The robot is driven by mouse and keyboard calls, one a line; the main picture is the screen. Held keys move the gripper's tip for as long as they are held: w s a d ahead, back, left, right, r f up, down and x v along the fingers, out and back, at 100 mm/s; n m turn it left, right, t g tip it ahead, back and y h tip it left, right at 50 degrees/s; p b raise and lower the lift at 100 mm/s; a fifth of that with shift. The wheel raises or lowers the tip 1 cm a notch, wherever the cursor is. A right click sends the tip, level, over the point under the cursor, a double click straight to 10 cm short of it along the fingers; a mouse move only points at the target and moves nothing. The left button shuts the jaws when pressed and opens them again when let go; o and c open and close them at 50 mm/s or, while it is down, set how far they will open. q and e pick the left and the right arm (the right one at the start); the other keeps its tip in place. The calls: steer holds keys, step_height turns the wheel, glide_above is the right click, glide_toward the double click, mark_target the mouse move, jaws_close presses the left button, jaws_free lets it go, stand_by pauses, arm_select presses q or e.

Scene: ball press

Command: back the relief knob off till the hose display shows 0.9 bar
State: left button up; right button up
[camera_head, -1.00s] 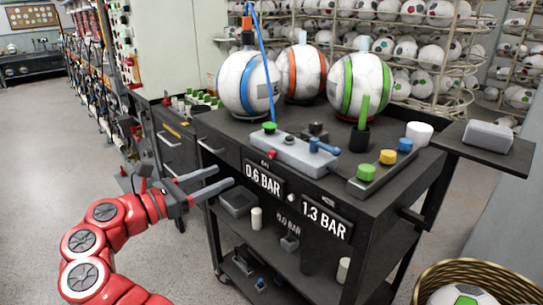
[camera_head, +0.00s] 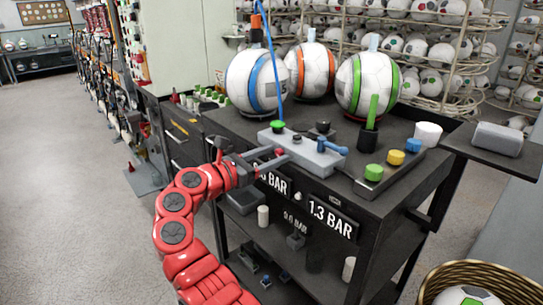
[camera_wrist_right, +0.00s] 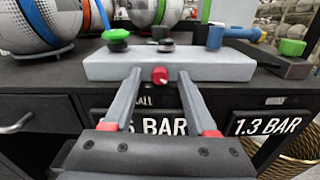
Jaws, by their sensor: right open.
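A grey valve block (camera_head: 301,150) sits on the cart top with a small red knob (camera_wrist_right: 159,75) on its front face. My right gripper (camera_head: 280,154) is open in front of the block. In the right wrist view its two fingers point at the block, one on each side of the red knob, with a gap to it; contact is not seen. The right display (camera_head: 331,216) reads 1.3 BAR. The left display (camera_wrist_right: 152,126) is partly covered by my gripper, so its first digit is hidden. My left gripper is not in view.
A green knob (camera_head: 277,126) and a blue lever (camera_head: 331,147) stand on the block. Several balls, one a blue-striped ball (camera_head: 257,81), rest behind it. A strip with green, yellow and blue buttons (camera_head: 388,170) lies right. A basket (camera_head: 476,279) stands at lower right.

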jaws_close()
steer(key=n+p, duration=0.1)
steer(key=n, duration=0.1)
steer(key=shift+r+n, duration=0.15)
steer(key=shift+n, duration=0.25)
steer(key=shift+n+p, duration=0.4)
steer(key=shift+n, duration=0.3)
jaws_free()
